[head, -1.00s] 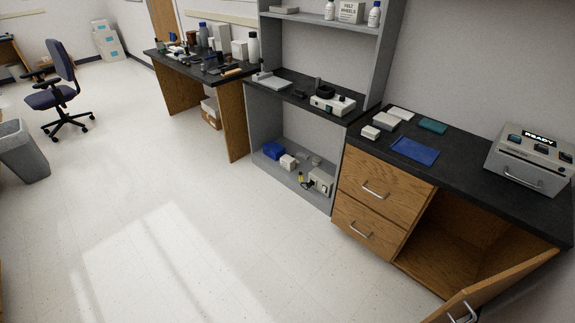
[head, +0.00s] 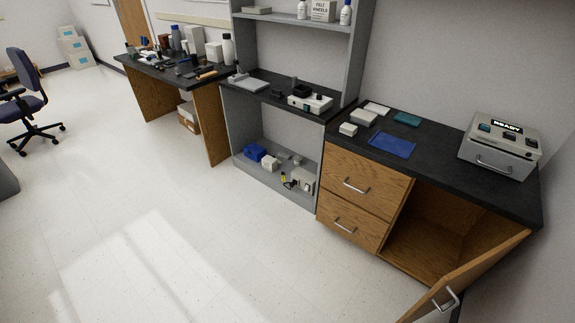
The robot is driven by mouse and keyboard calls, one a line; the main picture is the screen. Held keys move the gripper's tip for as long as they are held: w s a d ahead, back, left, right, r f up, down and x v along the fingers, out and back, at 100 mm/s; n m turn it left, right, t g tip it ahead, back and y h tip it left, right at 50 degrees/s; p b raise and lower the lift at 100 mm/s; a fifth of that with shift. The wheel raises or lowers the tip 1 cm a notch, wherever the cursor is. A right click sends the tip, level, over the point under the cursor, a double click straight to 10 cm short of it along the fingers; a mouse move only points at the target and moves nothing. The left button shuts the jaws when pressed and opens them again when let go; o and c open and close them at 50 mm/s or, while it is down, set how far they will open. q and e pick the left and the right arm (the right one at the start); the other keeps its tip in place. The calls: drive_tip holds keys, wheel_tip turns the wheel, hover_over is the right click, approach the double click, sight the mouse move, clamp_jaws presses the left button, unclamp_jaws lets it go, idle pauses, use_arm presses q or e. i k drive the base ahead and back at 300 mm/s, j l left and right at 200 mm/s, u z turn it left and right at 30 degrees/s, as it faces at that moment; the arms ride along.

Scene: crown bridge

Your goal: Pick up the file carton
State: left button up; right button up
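No box in the head view is readable as the file carton. A small brown box with a white top (head: 188,118) sits on the floor under the far wooden desk, partly hidden by the desk's side panel. Stacked pale boxes with blue patches (head: 73,47) stand far off at the upper left. I cannot tell which of these, if any, is the carton. Neither of my grippers is in view.
A dark-topped counter (head: 455,160) with drawers and an open cabinet door (head: 465,275) stands at right. A grey shelf unit (head: 240,130) and wooden desk (head: 205,125) stand left of it. An office chair (head: 27,95) is at far left. The central floor is clear.

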sight(268, 164)
drive_tip(key=i+j+z, duration=1)
drive_tip(key=j, duration=0.2)
drive_tip(key=k+l, duration=0.05)
drive_tip(key=k, duration=0.05)
